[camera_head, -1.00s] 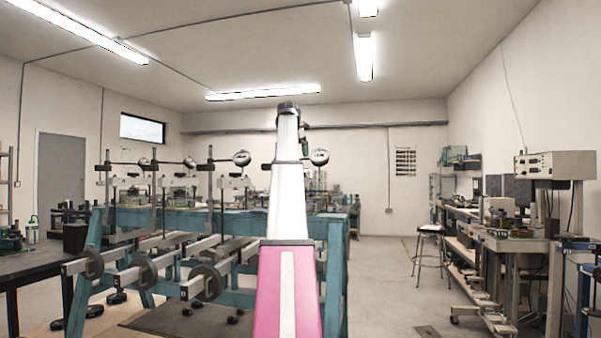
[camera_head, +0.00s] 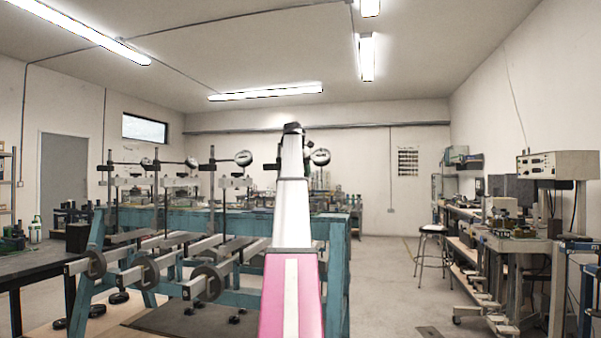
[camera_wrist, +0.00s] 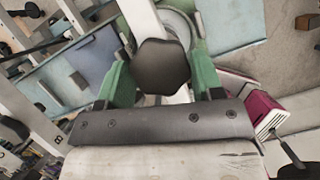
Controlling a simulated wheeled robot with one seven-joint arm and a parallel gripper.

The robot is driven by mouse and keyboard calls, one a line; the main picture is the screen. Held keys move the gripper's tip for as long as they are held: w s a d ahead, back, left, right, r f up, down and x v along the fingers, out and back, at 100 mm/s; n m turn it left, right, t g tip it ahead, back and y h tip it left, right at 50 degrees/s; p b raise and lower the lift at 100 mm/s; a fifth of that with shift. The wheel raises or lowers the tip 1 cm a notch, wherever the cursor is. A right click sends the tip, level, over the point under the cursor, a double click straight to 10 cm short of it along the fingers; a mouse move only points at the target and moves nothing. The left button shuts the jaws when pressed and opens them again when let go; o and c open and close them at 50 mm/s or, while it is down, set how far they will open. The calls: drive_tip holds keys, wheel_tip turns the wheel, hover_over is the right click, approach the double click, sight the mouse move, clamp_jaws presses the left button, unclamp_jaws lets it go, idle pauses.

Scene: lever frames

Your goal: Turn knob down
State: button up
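A dark, many-sided knob (camera_wrist: 163,66) is in the upper middle of the wrist view. My gripper (camera_wrist: 160,42) has its two green fingers spread, one on each side of the knob. The knob lies between them, and I cannot tell whether either finger touches it. In the head view my raised arm hides most of the gripper, and I cannot pick out this knob there.
In the head view a blue-green bench frame (camera_head: 338,265) carries several levers with round weights and dial gauges on posts. A black table (camera_head: 30,270) is at the left. A stool (camera_head: 432,248) and equipment benches line the right, with open floor between.

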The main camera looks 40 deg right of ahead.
drive_tip(key=shift+m+g, duration=0.3)
drive_tip(key=shift+m, duration=0.5)
drive_tip(key=o, duration=0.9)
drive_tip(key=shift+r, duration=0.1)
drive_tip(key=v, duration=1)
drive_tip(key=shift+a+r, duration=0.2)
drive_tip(key=shift+r, duration=0.05)
